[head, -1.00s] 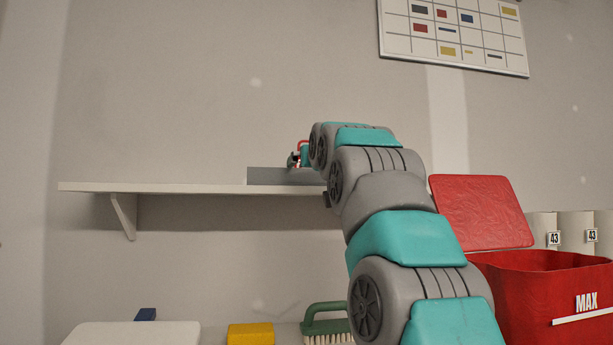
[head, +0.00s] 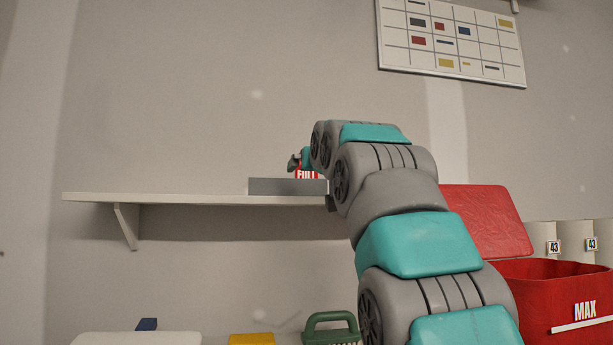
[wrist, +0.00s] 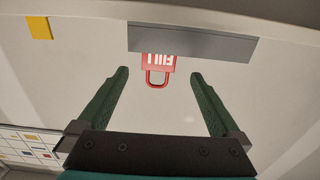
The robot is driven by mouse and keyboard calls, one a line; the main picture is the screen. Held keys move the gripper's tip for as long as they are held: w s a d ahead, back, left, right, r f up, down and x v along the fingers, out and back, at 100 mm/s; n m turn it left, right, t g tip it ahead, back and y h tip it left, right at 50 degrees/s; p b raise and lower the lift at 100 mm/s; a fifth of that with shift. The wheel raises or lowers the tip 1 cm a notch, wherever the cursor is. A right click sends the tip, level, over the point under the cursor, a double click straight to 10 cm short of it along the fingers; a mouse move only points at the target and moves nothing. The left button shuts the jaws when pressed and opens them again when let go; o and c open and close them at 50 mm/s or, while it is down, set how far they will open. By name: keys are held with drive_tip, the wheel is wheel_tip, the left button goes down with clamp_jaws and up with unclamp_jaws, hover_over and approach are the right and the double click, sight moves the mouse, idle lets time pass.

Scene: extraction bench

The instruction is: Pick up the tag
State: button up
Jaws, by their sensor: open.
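The tag (head: 306,174) is a small red piece with white "FULL" lettering. In the head view it shows just above the grey strip on the shelf, partly covered by my gripper (head: 297,161). In the wrist view the tag (wrist: 158,64) appears upside down with its red loop toward me, and the grey strip covers its far edge. My gripper (wrist: 158,82) is open, with its two green fingers on either side of the tag's loop in the picture. There is clear space between the loop and each finger, and nothing is held.
The grey strip (head: 285,187) stands along the white shelf (head: 180,198). A red bin (head: 555,290) marked "MAX" and its red lid (head: 485,220) are at right. A yellow block (head: 252,340) and a green-handled brush (head: 330,320) are below.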

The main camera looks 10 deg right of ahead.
sight(308, 179)
drive_tip(key=shift+w+d+r+p, duration=0.15)
drive_tip(key=shift+w+p, duration=0.4)
drive_tip(key=shift+w, duration=0.8)
drive_tip(key=shift+w+r+p, duration=0.25)
drive_tip(key=shift+w+p, duration=0.3)
drive_tip(key=shift+w, duration=0.75)
drive_tip(key=shift+w+f, duration=0.15)
drive_tip(key=shift+w, duration=0.4)
drive_tip(key=shift+c, duration=0.2)
drive_tip(key=shift+s, duration=0.1)
drive_tip(key=c, duration=1.3)
